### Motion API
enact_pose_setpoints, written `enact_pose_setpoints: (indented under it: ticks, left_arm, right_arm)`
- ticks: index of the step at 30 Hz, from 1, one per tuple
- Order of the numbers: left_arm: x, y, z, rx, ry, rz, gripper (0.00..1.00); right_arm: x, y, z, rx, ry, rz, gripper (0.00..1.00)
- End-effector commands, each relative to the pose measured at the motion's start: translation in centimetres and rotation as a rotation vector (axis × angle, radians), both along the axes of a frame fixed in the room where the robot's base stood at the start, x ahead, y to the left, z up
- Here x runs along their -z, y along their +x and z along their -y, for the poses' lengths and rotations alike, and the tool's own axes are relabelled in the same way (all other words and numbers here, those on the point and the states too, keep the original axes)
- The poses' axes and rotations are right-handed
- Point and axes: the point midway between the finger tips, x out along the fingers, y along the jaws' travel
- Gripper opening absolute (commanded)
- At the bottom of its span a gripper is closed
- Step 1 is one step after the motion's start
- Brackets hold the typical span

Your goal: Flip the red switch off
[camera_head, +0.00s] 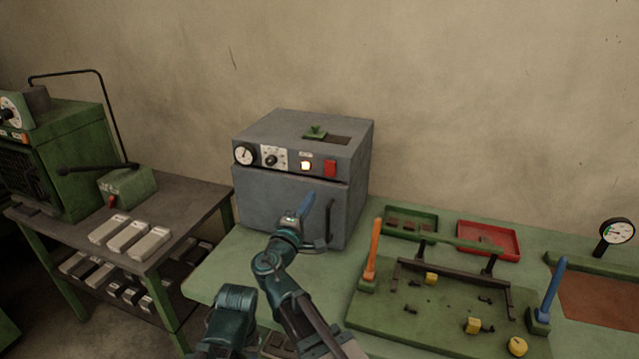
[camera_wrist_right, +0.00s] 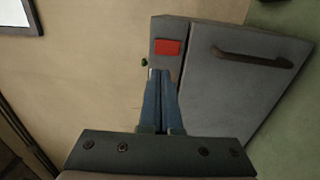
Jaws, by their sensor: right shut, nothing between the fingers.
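The red switch (camera_head: 330,168) is on the right end of the front panel of a grey box oven (camera_head: 290,205). A lit square lamp (camera_head: 306,166) is just left of it. In the right wrist view the red switch (camera_wrist_right: 168,47) shows above the fingertips. My right gripper (camera_head: 307,203) is in front of the oven door, below the switch. Its blue fingers are together and empty in the right wrist view (camera_wrist_right: 160,72). They look apart from the switch, though the gap is hard to judge. My left gripper is not in view.
The oven has a door handle (camera_head: 330,222), a dial (camera_head: 244,154) and a knob (camera_head: 271,159). To its right are a green tray (camera_head: 411,212), a red tray (camera_head: 517,232) and a green fixture board with upright orange (camera_head: 374,250) and blue handles. A lower bench with grey blocks stands left.

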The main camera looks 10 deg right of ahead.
Motion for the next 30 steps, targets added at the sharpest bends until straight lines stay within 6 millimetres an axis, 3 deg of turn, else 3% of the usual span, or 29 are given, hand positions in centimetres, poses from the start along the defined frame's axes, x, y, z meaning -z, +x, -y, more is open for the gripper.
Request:
enact_pose_setpoints:
  ticks: [18,30]
  left_arm:
    - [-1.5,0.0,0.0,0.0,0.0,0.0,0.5]
    - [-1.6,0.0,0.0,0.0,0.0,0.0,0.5]
  right_arm:
    - [-1.4,9.4,6.3,0.003,0.0,0.0,0.0]
    - [-1.6,11.0,7.5,0.001,0.0,0.0,0.0]
